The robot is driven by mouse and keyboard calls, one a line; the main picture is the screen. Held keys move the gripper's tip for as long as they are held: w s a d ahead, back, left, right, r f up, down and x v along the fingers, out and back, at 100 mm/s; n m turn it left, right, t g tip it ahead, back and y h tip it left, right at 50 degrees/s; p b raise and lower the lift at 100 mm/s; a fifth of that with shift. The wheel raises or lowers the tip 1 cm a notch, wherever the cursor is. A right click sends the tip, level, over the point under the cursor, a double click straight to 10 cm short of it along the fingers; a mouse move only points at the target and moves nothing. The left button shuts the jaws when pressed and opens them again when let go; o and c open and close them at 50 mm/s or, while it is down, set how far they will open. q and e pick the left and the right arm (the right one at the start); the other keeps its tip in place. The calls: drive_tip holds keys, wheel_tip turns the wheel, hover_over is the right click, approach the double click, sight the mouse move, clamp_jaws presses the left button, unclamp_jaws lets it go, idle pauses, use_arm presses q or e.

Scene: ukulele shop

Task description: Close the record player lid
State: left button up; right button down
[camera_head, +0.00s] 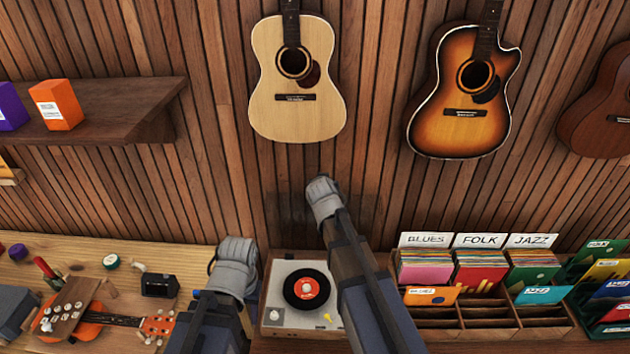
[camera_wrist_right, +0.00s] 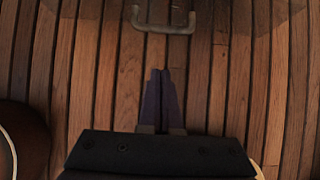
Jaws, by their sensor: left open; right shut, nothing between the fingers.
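The record player (camera_head: 275,317) sits on the counter, with a black record (camera_head: 306,289) with a red label on its deck. Its lid (camera_head: 288,215) seems to be the faint dark see-through panel standing up behind it. A metal handle (camera_wrist_right: 165,20) shows at the top of the right wrist view, ahead of my right gripper (camera_wrist_right: 160,75), which is shut and empty, apart from the handle. In the head view my right arm crosses the player's right side and hides its own fingers. My left gripper (camera_head: 234,268) is at the player's left; its fingertips are hard to make out.
Record crates (camera_head: 490,320) stand close on the right. Guitars (camera_head: 297,85) hang on the slatted wall behind.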

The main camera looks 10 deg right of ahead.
drive_tip(key=b+x, duration=0.5)
drive_tip(key=x, duration=0.5)
drive_tip(key=shift+s+f+b, duration=0.1)
drive_tip(key=shift+f+b, duration=0.05)
drive_tip(key=shift+b, duration=0.25)
drive_tip(key=shift+s+f, duration=0.1)
drive_tip(key=shift+f, duration=0.15)
drive_tip(key=s, duration=0.2)
drive_tip(key=b, duration=0.1)
drive_tip(key=shift+s+a+f, duration=0.3)
drive_tip(key=shift+s+a, duration=0.2)
drive_tip(key=shift+s, duration=0.3)
drive_tip(key=shift+w, duration=0.1)
drive_tip(key=shift+w, duration=0.1)
